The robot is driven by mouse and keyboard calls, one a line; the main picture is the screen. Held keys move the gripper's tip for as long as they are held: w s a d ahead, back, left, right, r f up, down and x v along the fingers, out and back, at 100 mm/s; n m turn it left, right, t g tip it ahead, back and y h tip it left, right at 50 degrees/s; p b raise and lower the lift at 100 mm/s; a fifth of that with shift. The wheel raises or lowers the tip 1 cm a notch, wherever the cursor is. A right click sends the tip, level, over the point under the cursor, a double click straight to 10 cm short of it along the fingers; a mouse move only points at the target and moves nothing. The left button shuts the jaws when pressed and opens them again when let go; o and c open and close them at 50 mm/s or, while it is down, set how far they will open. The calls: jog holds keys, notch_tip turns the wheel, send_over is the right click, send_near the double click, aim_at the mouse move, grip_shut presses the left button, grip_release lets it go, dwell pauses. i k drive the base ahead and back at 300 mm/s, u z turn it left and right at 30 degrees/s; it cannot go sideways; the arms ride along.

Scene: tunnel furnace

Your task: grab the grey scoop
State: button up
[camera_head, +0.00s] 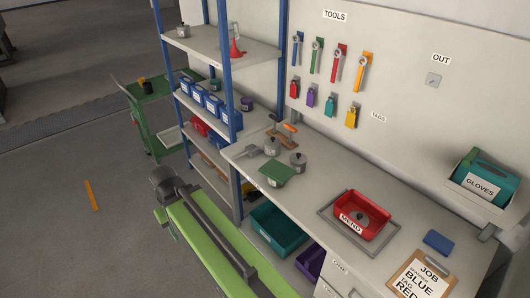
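I cannot pick out the grey scoop with certainty. A small pale grey shape (252,151) lies at the left end of the workbench, beside a grey lidded pot (272,148); it is too small to tell whether it is a scoop. A dark grey rounded piece (362,217) lies in the red tray marked MEND (352,227); its kind is unclear. My gripper is not in view. The lime-green and grey long parts low at the left appear to be my folded arm, apart from the bench things.
The workbench (320,184) also carries more grey pots (298,160), a green cloth-like piece (275,174), a blue block (438,241) and a job clipboard (421,277). A blue-post shelf (226,80) and green cart (152,115) stand left. Floor at far left is mostly clear.

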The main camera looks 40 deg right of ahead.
aim_at(252, 150)
jog(key=u, duration=0.05)
jog(key=i, duration=1.7)
jog(key=z, duration=0.1)
